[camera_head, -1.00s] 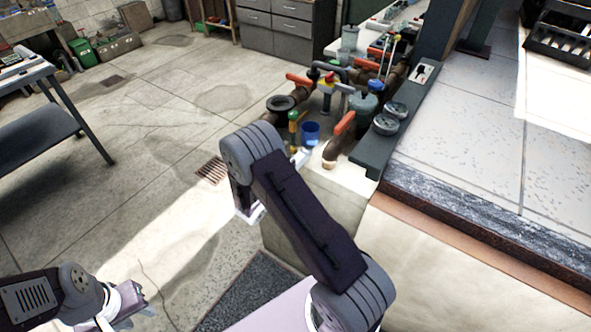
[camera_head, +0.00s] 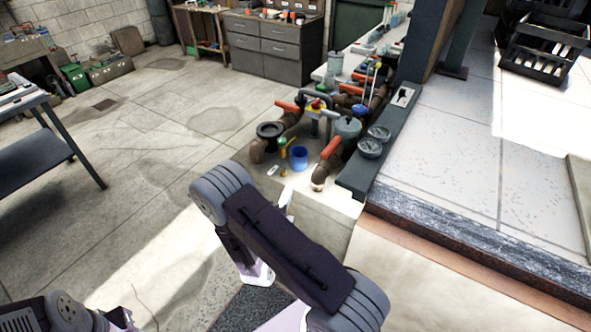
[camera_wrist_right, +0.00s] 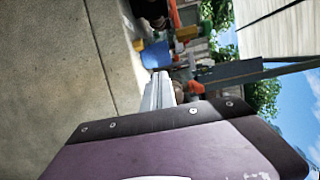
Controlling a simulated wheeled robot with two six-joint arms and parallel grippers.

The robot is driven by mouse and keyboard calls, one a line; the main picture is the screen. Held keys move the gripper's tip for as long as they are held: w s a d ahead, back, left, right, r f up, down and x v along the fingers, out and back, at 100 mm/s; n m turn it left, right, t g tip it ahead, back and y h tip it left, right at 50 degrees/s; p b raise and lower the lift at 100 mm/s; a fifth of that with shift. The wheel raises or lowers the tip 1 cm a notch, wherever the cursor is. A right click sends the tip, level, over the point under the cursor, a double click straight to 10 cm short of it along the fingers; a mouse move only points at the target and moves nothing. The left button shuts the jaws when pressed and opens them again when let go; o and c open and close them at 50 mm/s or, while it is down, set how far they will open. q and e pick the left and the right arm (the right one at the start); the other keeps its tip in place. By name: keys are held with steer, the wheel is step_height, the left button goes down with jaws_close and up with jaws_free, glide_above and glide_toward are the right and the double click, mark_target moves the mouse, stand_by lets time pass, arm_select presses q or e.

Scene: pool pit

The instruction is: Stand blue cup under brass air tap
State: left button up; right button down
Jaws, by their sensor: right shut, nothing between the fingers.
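The blue cup (camera_head: 298,158) stands upright on the pale ledge, among the pipes. A small brass-coloured fitting with a green part (camera_head: 283,146), seemingly the brass air tap, is just behind and left of it. I cannot tell whether its outlet is over the cup. My right gripper (camera_head: 287,198) is shut and empty, nearer to me than the cup and apart from it, partly behind my own arm. In the right wrist view, its closed fingers (camera_wrist_right: 157,92) point toward the cup (camera_wrist_right: 155,55). My left gripper (camera_head: 122,320) is at the bottom left, mostly cut off.
Pipes with red-orange handles (camera_head: 329,147) and round gauges (camera_head: 370,148) crowd the ledge right of the cup. A small white item (camera_head: 272,170) lies nearby. The floor at left is open.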

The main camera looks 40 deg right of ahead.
mark_target(298, 163)
steer(key=shift+g+h, duration=0.3)
steer(key=shift+g, duration=0.1)
steer(key=x, duration=0.6)
steer(key=s+d+x, duration=0.1)
steer(key=x, duration=0.3)
steer(key=shift+s+r+p, duration=0.1)
steer(key=shift+r+p, duration=0.1)
steer(key=shift+p, duration=0.1)
steer(key=shift+w+d, duration=0.2)
steer(key=shift+w, duration=0.1)
steer(key=shift+w+d, duration=0.2)
steer(key=shift+w, duration=1.3)
steer(key=shift+s+a, duration=0.1)
